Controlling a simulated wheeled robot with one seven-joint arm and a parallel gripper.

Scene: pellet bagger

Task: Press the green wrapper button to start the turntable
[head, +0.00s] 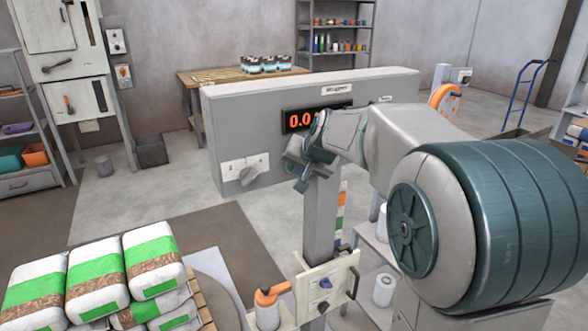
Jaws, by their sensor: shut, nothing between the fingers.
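The grey wrapper panel (235,118) is a long low wall with a "Wrapper" label on top and a display (296,122) with orange digits, partly covered by my arm. My gripper (298,178) is shut and empty, in front of the panel below the display. Whether it touches anything there, I cannot tell. The turntable (212,275) shows only as a grey curved edge beside the stacked white and green bags (98,272).
A rotary switch plate (245,171) is on the panel, left of my gripper. A post carries a control box (325,285) with dark knobs. An orange-topped bottle (267,305) stands beside it. A shelf with white rolls (384,290) is at right.

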